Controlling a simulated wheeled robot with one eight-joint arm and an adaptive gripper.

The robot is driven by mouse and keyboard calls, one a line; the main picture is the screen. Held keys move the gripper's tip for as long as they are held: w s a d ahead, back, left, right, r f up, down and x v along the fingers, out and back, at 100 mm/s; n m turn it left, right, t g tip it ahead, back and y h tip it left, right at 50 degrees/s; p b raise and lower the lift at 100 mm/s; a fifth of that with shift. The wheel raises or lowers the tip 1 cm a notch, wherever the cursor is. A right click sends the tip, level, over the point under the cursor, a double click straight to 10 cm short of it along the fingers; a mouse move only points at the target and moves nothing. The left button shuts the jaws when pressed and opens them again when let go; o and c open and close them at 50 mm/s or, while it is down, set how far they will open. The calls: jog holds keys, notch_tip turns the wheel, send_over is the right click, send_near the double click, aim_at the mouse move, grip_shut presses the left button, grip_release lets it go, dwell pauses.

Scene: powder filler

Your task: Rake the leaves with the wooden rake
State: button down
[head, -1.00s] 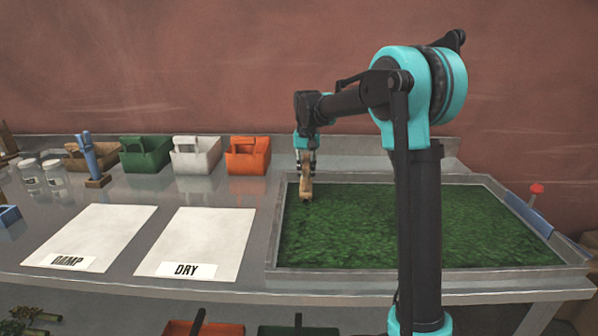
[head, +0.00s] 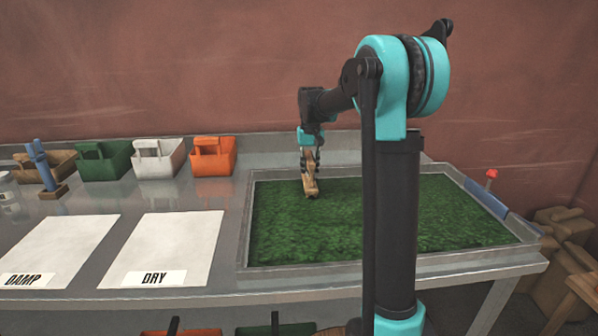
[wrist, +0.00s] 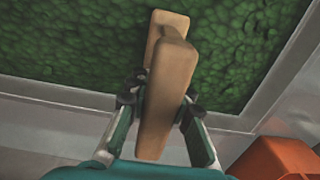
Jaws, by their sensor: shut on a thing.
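The wooden rake (wrist: 165,95) is tan, and my gripper (wrist: 160,100) is shut on its handle in the wrist view. The rake's crosswise head shows at the far end of the handle, over the green leaves. In the head view the rake (head: 310,184) hangs down from my gripper (head: 309,160), its lower end at or just above the leaves; I cannot tell if it touches. The leaves (head: 400,215) form a dense green layer filling a shallow metal tray (head: 300,268). Part of the tray is hidden behind my arm.
White sheets marked DAMP (head: 65,245) and DRY (head: 165,248) lie left of the tray. Green (head: 104,160), white (head: 158,158) and orange (head: 213,157) bins stand behind them. A blue-handled tool (head: 42,165) stands at the left. A red knob (head: 491,173) is by the tray's right edge.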

jog(key=d, duration=5.4)
jog(key=shift+s, duration=0.15)
notch_tip(320, 180, up, 6)
jog(key=shift+a+r, duration=0.2)
jog(key=shift+a, duration=0.1)
